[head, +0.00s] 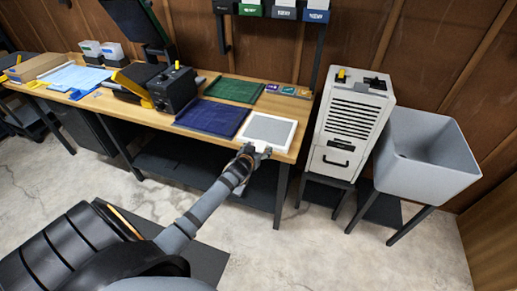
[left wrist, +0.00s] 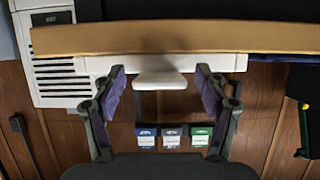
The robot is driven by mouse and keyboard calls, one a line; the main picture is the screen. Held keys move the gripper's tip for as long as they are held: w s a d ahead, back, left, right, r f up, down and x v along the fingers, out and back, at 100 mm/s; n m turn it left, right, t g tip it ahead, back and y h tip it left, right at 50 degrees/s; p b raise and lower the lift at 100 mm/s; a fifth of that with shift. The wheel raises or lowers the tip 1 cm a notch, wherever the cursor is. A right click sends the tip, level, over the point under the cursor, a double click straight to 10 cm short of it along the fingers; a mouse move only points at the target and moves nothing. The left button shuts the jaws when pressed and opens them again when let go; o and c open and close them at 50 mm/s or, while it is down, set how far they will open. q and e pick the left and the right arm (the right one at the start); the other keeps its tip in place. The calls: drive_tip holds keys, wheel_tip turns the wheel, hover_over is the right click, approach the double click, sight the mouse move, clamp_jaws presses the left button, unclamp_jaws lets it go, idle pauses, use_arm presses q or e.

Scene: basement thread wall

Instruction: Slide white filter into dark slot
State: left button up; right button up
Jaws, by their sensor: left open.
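The white filter (head: 268,131), a flat white frame around a grey panel, lies at the right end of the workbench. In the left wrist view its white edge (left wrist: 218,62) shows along the bench edge, with a white tab (left wrist: 160,80) sticking out. My left gripper (head: 255,150) is at the filter's near edge. Its fingers are open on either side of the tab, with gaps between (left wrist: 160,76). The white cabinet (head: 374,102) stands right of the bench, with dark louvres and a black handle on its front. Which dark opening is the slot cannot be told. My right gripper is out of view.
The wooden workbench (head: 125,105) holds a blue mat (head: 212,117), a green mat (head: 234,89) and a black device (head: 174,90). A grey sink (head: 425,155) stands right of the cabinet. Concrete floor is open in front.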

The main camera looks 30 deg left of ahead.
use_arm(q)
drive_tip(key=shift+w+f, duration=0.1)
drive_tip(key=shift+w, duration=0.1)
drive_tip(key=shift+c, duration=0.4)
drive_tip(key=c, duration=1.2)
